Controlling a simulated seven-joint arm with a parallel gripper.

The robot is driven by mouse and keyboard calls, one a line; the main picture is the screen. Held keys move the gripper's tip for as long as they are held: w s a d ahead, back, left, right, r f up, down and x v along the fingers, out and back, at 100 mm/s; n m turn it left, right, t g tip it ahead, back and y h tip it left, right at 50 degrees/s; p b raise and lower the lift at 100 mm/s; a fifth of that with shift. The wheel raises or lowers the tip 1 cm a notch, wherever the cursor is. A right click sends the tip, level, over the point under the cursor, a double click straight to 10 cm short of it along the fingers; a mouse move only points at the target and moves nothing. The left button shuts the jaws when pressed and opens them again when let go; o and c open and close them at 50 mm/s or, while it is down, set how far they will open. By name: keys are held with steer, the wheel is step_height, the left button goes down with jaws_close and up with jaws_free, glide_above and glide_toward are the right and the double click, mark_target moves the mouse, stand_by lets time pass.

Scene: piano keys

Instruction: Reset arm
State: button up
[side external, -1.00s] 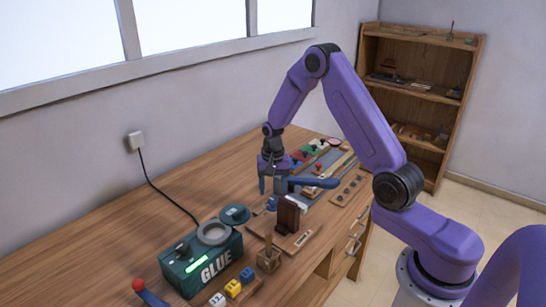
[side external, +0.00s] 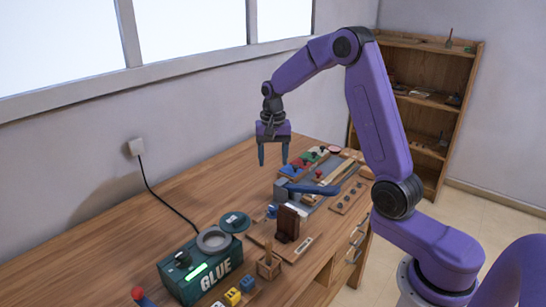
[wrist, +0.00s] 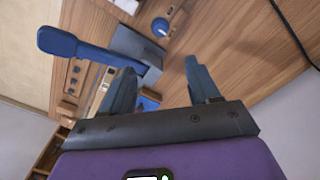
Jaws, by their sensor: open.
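My gripper (side external: 273,154) is open and empty, in the air above the workbench (side external: 190,203). It hangs above and to the left of a blue-handled grey device (side external: 290,190). In the wrist view my two fingers (wrist: 160,85) are spread apart. The blue handle (wrist: 80,45) shows beyond them at the left. A blue knob (wrist: 160,27) shows near the top. No object is between the fingers.
A green glue machine (side external: 200,267) with a cord stands at the front left. A dark brown block (side external: 287,224) stands near the bench middle. Coloured pieces (side external: 303,165) lie farther back. A wooden shelf (side external: 430,110) stands behind. The bench's left back is clear.

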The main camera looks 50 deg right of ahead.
steer(key=s+a+r+n, duration=0.4)
steer(key=s+a+n, duration=0.7)
steer(key=a, duration=0.4)
steer(key=s+n, duration=1)
steer(key=s, duration=1.3)
steer(key=shift+f+n, duration=0.3)
steer(key=shift+n, duration=0.1)
